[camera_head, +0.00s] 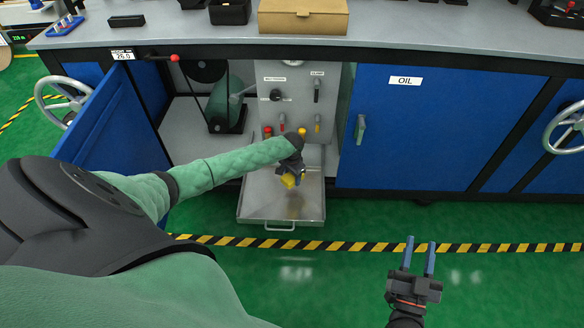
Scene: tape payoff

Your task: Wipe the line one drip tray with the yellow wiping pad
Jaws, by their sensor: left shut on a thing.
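The metal drip tray (256,205) is pulled out at the foot of the open cabinet bay, with a handle on its front edge. My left gripper (288,179) is over the tray and shut on the yellow wiping pad (288,181), which is partly hidden by the gripper. I cannot tell whether the pad touches the tray floor. A yellowish-brown smear (294,207) shows on the tray in front of the pad. My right gripper (420,258) is low at the right, its two blue fingers apart and empty, over the green floor.
The blue cabinet door (108,128) stands open at the left. A grey panel (290,95) with knobs and valves rises behind the tray. The closed OIL door (420,140) is at the right. Handwheels sit at both sides. A striped line (350,246) crosses the clear floor.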

